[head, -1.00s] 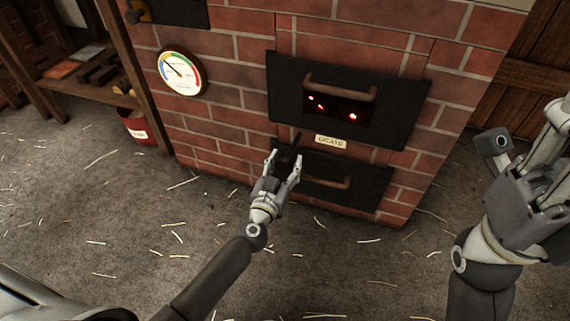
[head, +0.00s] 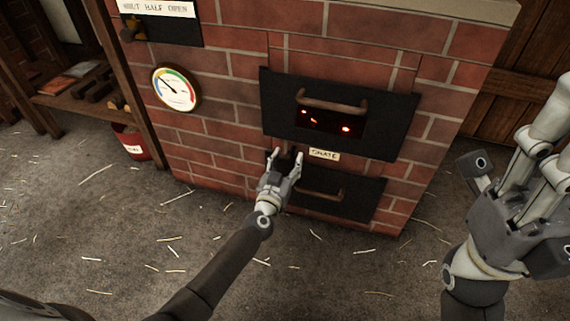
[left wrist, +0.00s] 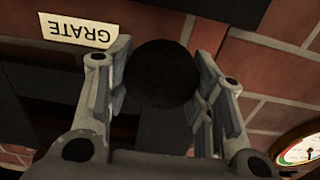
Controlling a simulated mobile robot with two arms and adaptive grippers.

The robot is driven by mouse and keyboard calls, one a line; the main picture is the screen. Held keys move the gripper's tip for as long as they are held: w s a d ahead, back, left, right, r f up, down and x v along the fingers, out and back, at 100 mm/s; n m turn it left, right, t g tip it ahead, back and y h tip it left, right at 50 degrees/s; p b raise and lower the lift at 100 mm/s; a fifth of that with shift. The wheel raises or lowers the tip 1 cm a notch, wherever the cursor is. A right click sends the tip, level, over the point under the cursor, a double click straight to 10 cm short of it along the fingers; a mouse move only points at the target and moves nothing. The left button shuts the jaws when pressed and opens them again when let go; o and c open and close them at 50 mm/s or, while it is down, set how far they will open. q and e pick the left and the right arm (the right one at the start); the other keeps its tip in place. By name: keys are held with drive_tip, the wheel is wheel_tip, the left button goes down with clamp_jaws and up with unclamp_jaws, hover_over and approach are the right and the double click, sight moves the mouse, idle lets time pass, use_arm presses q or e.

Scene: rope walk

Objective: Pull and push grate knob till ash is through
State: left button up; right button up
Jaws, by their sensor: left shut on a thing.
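The round dark grate knob (left wrist: 160,75) sits between the fingers of my left gripper (head: 287,158), just left of the GRATE label (head: 323,155). My left gripper is shut on the knob, close to the brick front. The label also shows upside down in the left wrist view (left wrist: 77,30). The fingers hide much of the knob in the head view. Red embers (head: 345,129) glow in the slot of the upper black door (head: 400,113). No ash can be made out. My right gripper (head: 535,150) is raised at the right, away from the stove; its opening is unclear.
A lower black door (head: 365,197) with a handle is below the label. A dial gauge (head: 175,88) is on the bricks to the left. A red bucket (head: 132,142) stands by a wooden shelf (head: 75,100). The floor is strewn with straw-like bits.

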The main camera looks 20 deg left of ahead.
use_arm(q)
drive_tip(key=shift+w+r, duration=0.15)
drive_tip(key=o, duration=1.4)
drive_tip(key=shift+w, duration=0.1)
drive_tip(key=s, duration=1.2)
drive_tip(key=shift+a, duration=0.2)
